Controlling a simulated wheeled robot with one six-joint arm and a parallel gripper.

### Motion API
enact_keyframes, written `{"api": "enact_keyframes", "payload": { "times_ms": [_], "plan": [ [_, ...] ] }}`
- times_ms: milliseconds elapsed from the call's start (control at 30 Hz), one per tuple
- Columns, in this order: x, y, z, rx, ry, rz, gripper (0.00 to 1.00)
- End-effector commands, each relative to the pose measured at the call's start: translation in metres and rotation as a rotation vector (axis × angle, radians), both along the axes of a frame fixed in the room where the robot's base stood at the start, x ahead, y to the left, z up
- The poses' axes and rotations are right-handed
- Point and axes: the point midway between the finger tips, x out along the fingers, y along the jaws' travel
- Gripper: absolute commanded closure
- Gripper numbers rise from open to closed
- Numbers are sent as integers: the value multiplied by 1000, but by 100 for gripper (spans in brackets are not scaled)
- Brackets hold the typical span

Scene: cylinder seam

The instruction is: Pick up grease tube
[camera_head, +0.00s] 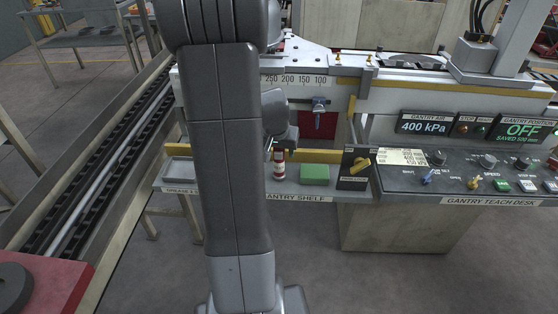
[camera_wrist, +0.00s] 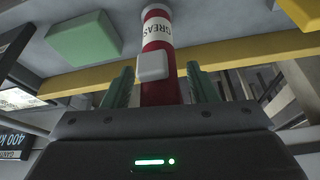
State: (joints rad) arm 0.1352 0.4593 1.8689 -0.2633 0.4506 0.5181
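The grease tube (camera_head: 279,165) is red and white and stands upright on the gantry shelf (camera_head: 303,190). In the wrist view the tube (camera_wrist: 158,30) shows its "GREAS" lettering, with a small pale grey block (camera_wrist: 152,67) in front of its red part. My gripper (camera_wrist: 160,72) has its two green-padded fingers on either side of the tube. Narrow gaps show between the fingers and the tube, so it looks open and not clamped. In the head view my arm hides most of the gripper, just above the tube.
A green block (camera_head: 315,174) sits right of the tube, and it also shows in the wrist view (camera_wrist: 85,40). A yellow rail (camera_head: 314,156) runs behind. A dark switch box (camera_head: 354,168) bounds the shelf's right end. A grey tray (camera_head: 178,170) lies at left.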

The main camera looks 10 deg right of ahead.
Motion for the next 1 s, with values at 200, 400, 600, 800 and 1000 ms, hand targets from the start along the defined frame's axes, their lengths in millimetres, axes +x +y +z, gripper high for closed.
{"api": "enact_keyframes", "payload": {
  "times_ms": [200,400,600,800,1000],
  "plan": [
    [0,0,0,0,0,0,91],
    [0,0,1,0,-1,0,100],
    [1,0,13,-1,-5,0,100],
    [1,0,51,-1,-8,0,100],
    [1,0,86,-1,-5,-1,100]
  ]
}}
